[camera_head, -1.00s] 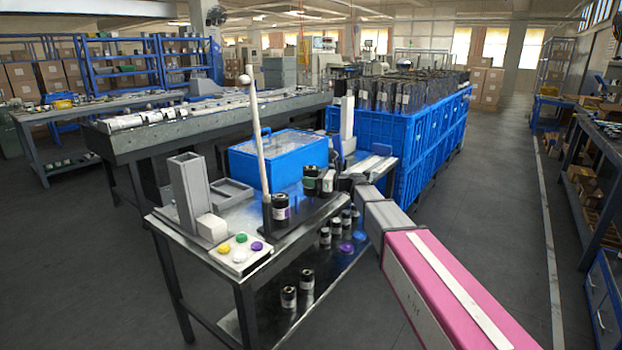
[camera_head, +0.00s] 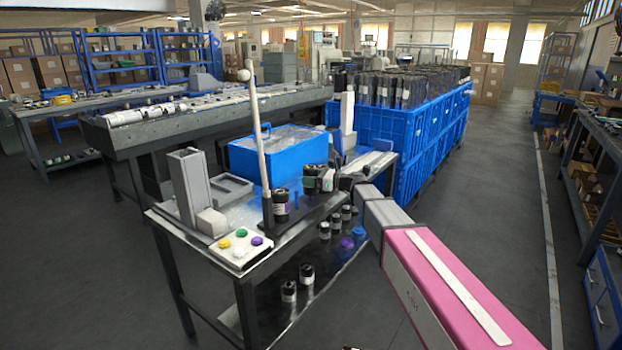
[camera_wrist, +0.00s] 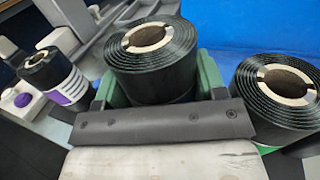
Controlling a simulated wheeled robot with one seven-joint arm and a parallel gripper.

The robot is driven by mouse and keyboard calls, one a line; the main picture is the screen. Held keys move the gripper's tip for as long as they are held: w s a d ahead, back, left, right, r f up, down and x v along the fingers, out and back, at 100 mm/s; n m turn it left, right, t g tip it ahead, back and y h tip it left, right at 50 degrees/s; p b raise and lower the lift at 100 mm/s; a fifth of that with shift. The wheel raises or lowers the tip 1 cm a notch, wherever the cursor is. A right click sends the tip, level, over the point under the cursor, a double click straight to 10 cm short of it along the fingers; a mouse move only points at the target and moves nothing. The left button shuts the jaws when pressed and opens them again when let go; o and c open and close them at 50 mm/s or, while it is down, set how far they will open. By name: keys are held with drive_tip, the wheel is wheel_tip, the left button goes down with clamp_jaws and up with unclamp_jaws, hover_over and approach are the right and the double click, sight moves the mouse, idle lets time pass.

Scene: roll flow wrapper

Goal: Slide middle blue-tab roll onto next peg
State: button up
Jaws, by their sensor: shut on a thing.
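My gripper (camera_wrist: 155,85) is shut on the middle roll (camera_wrist: 150,45), with a green finger on each side of it in the wrist view. This roll is black film on a pale core with a dark hollow centre; no blue tab shows on it. A black roll with a purple-and-white label (camera_wrist: 52,78) stands apart at the left, and it also shows in the head view (camera_head: 281,208). Another black roll with a green edge low down (camera_wrist: 270,105) is close at the right. The pegs under the held roll are hidden. In the head view the held roll (camera_head: 311,176) is small and partly covered.
The metal table (camera_head: 190,232) carries a blue box (camera_head: 275,160), a grey upright holder (camera_head: 188,185) and a white panel with coloured buttons (camera_head: 240,250). A tall white rod (camera_head: 260,130) stands beside the left roll. Several rolls and coloured discs sit on the shelf below.

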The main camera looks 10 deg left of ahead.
drive_tip(key=o, duration=1.2)
drive_tip(key=s+d, duration=0.1)
drive_tip(key=d, duration=0.9)
drive_tip(key=shift+d, duration=0.4)
drive_tip(key=shift+f, duration=0.1)
drive_tip(key=s+d+f+n+h, duration=0.4)
drive_tip(key=s+d+f+n, duration=0.15)
drive_tip(key=d+f, duration=0.2)
drive_tip(key=s+d+f+n+h, duration=0.45)
drive_tip(key=s+d+f, duration=0.2)
drive_tip(key=f, duration=0.25)
drive_tip(key=s+d+f+n+h, duration=0.3)
drive_tip(key=s+d, duration=0.1)
drive_tip(key=d, duration=0.2)
drive_tip(key=s+d+f+n+g+h, duration=0.1)
drive_tip(key=s+d+f+n+h, duration=0.2)
drive_tip(key=d, duration=0.4)
drive_tip(key=s+d+f+n+h, duration=0.2)
drive_tip(key=s+d+n+h, duration=0.1)
drive_tip(key=d, duration=0.3)
drive_tip(key=shift+s+d+f+g, duration=0.3)
drive_tip(key=shift+s+f, duration=0.1)
drive_tip(key=shift+s, duration=0.5)
